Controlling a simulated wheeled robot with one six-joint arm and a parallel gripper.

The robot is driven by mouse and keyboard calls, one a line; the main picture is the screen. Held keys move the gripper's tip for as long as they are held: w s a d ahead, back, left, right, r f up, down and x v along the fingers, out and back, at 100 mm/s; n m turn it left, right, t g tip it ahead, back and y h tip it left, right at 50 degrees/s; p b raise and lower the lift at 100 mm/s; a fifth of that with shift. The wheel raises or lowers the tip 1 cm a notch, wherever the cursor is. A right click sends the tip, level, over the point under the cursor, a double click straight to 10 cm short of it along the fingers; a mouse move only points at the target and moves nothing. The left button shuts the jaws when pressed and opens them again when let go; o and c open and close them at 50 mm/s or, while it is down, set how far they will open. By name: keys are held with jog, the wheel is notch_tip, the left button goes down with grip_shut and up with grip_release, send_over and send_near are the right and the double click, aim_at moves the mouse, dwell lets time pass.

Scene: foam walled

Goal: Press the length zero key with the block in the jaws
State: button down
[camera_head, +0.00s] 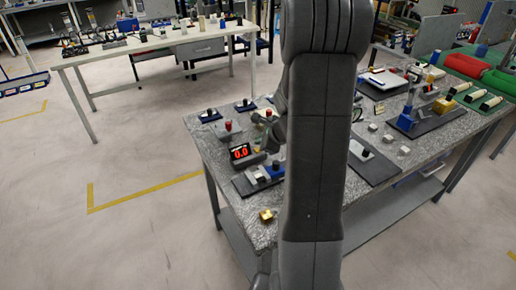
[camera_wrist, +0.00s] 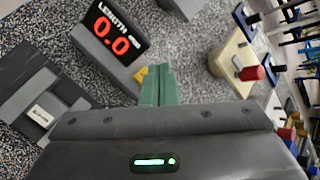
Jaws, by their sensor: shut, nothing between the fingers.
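The length readout (camera_head: 240,152) stands on the stone-topped table and shows 0.0 in red; it also shows in the wrist view (camera_wrist: 111,36), tilted. My gripper (camera_wrist: 157,85) has green fingers close together with no block visible between them. The fingers are to the right of the readout's grey base in that picture. A small yellow piece (camera_wrist: 140,76) shows just left of the fingertips; whether they touch cannot be told. A small white labelled piece (camera_wrist: 40,115) sits on a dark fixture at left. I cannot tell which piece is the zero key.
A brass-coloured block (camera_head: 266,215) lies near the table's front edge. A beige block with a red knob (camera_wrist: 233,62) stands right of the fingers. A blue piece (camera_head: 274,169) sits on a dark board beside the readout. Open floor (camera_head: 140,225) lies left of the table.

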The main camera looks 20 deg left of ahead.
notch_tip(320, 180, up, 4)
jog(key=p, duration=0.3)
jog(key=shift+r, duration=0.25)
jog(key=shift+s, duration=0.1)
dwell(0.5)
